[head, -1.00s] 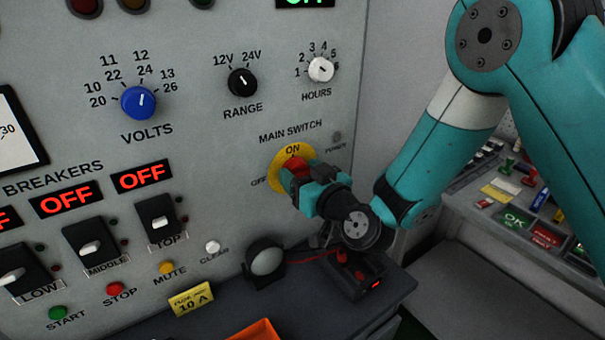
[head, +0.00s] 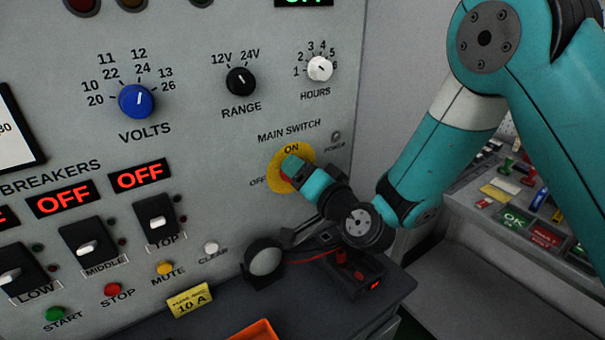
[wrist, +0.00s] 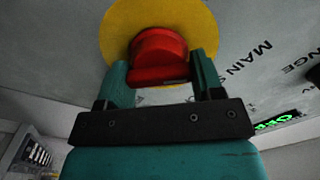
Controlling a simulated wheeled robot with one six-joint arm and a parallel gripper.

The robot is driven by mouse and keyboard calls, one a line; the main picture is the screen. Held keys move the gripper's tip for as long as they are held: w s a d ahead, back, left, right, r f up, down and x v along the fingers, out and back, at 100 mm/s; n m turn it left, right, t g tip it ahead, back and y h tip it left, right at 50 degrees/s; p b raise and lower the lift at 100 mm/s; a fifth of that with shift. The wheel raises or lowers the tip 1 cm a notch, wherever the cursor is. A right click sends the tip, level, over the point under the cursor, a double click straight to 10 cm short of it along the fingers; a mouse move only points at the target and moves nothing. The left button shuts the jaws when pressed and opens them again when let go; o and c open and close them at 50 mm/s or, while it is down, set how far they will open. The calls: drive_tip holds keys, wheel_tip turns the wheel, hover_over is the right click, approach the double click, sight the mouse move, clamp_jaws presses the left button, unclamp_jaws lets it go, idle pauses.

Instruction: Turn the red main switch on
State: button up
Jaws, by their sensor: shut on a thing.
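The red main switch (wrist: 158,55) is a red knob on a round yellow plate (wrist: 118,22) in the wrist view. My gripper (wrist: 160,78) has its two teal fingers on either side of the knob and is shut on it. In the head view the yellow plate (head: 276,177) sits on the grey panel, marked ON at its top and OFF at its left. There my gripper (head: 291,168) covers most of the knob, so its pointing direction is hard to tell.
A round black-rimmed part (head: 265,262) and a small dark box with red parts (head: 357,272) stand below my gripper. An orange tray (head: 257,331) lies at the front edge.

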drive_tip(key=m, duration=0.4)
drive_tip(key=shift+d+f, duration=0.1)
drive_tip(key=shift+m, duration=1.9)
drive_tip(key=o, duration=0.7)
drive_tip(key=shift+w, duration=0.1)
drive_tip(key=shift+o, duration=0.2)
drive_tip(key=shift+f, duration=0.1)
